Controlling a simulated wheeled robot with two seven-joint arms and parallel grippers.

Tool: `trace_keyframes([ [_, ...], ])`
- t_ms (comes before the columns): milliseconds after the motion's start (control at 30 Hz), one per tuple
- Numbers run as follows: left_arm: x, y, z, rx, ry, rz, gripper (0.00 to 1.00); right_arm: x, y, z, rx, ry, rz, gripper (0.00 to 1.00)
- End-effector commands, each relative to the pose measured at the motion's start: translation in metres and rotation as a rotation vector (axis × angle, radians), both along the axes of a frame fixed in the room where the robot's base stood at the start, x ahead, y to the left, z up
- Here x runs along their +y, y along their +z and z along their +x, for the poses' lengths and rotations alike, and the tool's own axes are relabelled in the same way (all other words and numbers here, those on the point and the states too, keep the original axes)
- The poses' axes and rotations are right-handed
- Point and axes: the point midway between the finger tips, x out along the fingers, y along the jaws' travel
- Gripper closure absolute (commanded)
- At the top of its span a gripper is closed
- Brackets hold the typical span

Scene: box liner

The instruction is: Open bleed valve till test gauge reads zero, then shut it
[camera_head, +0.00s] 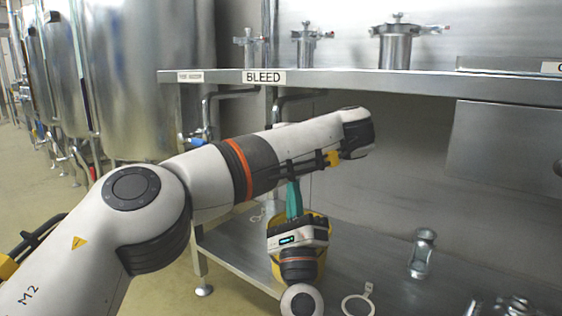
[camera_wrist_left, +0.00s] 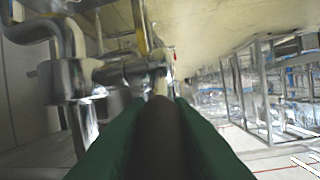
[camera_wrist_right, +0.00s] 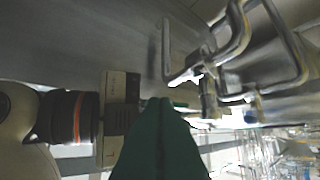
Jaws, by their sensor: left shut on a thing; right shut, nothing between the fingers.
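The BLEED label (camera_head: 264,77) is on the shelf edge, and a bent pipe (camera_head: 290,98) drops below it behind my left arm. My left gripper is hidden in the head view. In the left wrist view my left gripper (camera_wrist_left: 160,98) is shut on a small pale handle (camera_wrist_left: 160,84) at the end of a metal valve (camera_wrist_left: 75,82). My right gripper (camera_head: 294,184) points upward below my left forearm, shut and empty. In the right wrist view its fingers (camera_wrist_right: 158,104) are together, near the body of my left gripper (camera_wrist_right: 118,100). No gauge face is readable.
A blue-handled valve (camera_head: 197,140) sits on a neighbouring pipe at left. A yellow bucket (camera_head: 318,228) stands behind my right gripper on the lower shelf (camera_head: 385,265). Steel tanks (camera_head: 150,80) stand at left.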

Motion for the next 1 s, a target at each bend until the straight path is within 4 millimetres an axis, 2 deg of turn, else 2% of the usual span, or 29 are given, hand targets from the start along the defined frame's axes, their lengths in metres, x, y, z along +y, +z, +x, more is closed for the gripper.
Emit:
trace_keyframes([
  [33, 0.001, 0.001, 0.0, -0.002, 0.0, 0.001, 1.0, 0.001, 0.01, 0.008, -0.004, -0.002, -0.001, 1.0],
  [167, 0.001, 0.001, 0.001, -0.002, 0.0, 0.001, 1.0, 0.002, 0.027, 0.027, -0.004, -0.002, -0.001, 1.0],
  [400, 0.001, 0.001, 0.001, -0.002, 0.0, 0.001, 1.0, 0.021, 0.051, 0.03, -0.004, 0.0, -0.001, 1.0],
  [867, 0.001, 0.001, 0.001, -0.003, 0.0, 0.0, 1.0, 0.025, 0.056, 0.031, -0.003, 0.0, -0.001, 1.0],
  [1000, 0.001, 0.001, 0.0, -0.003, 0.0, 0.001, 1.0, 0.028, 0.062, 0.032, -0.001, 0.0, 0.002, 1.0],
])
